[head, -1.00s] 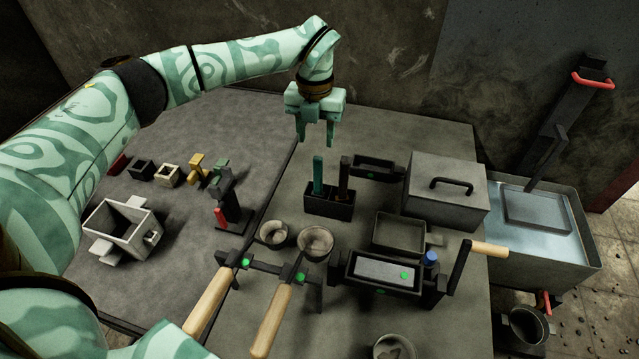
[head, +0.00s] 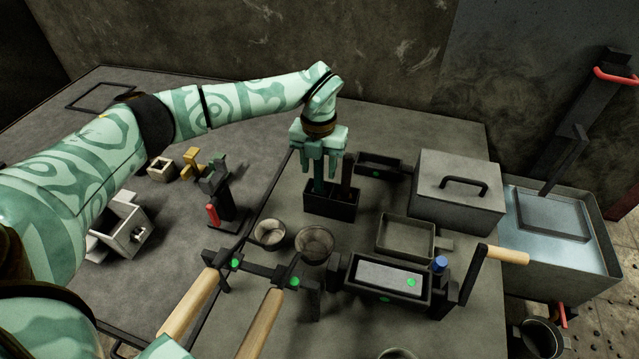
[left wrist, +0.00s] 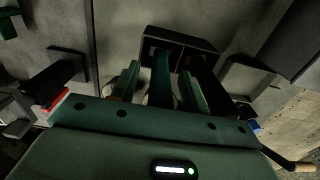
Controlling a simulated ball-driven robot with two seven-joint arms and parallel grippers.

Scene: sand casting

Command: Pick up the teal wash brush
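The teal wash brush (head: 319,186) stands upright in a black two-slot holder (head: 331,206) on the table. My left gripper (head: 320,172) points down over the holder, its two fingers apart with the brush handle between them. In the left wrist view the teal brush (left wrist: 161,72) rises between the open fingers (left wrist: 160,90), with a visible gap on each side. I cannot see the fingers touching it. The brush's lower end is hidden in the holder. My right gripper is not in view.
A dark-handled tool (head: 346,178) stands in the same holder, right beside the gripper. A black tray (head: 379,165) and a lidded grey box (head: 458,190) lie to the right. Two crucibles or cups (head: 270,234) sit in front. A black clamp with a red handle (head: 213,214) stands to the left.

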